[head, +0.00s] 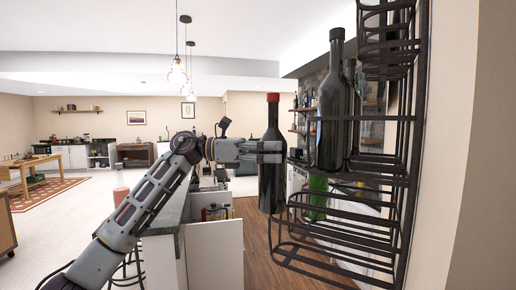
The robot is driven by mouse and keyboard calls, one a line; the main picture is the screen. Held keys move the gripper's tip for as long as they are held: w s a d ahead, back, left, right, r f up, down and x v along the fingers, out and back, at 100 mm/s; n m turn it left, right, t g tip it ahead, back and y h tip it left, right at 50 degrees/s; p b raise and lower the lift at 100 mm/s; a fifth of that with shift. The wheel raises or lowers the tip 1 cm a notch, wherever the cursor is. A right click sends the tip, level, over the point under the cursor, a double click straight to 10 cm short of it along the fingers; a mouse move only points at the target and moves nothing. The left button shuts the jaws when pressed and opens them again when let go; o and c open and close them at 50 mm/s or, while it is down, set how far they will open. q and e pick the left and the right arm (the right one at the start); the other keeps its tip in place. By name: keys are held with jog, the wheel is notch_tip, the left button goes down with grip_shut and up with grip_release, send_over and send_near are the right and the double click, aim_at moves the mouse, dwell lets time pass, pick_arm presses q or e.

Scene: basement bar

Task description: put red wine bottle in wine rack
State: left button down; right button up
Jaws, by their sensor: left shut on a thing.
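A dark bottle with a red top (272,178) stands upright in the air in the middle of the head view. My left gripper (262,147) is shut on its upper body, coming from the left. A black wire wine rack (414,150) is mounted on the wall at the right, just right of the held bottle. The bottle is close to the rack's left edge in the picture; whether they touch I cannot tell. Another dark bottle (333,105) stands in an upper basket of the rack. My right gripper is not in view.
Lower rack baskets (335,236) look empty, with a green bottle (318,196) seen behind the wires. A counter (170,215) with an open white cabinet front (215,255) stands below my left arm. Pendant lamps (178,72) hang above. The wood floor (255,250) below the bottle is clear.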

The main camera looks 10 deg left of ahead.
aim_at(285, 179)
pick_arm(q)
jog(key=d, duration=0.1)
jog(key=s+d, duration=0.1)
jog(key=d, duration=0.1)
jog(key=d+p, duration=0.1)
jog(key=d, duration=0.1)
jog(key=shift+s+f, duration=0.25)
jog(key=shift+s, duration=0.05)
jog(key=shift+f, duration=1.55)
jog(key=shift+f+p, duration=0.35)
jog(key=shift+f, duration=1.25)
jog(key=shift+f, duration=0.1)
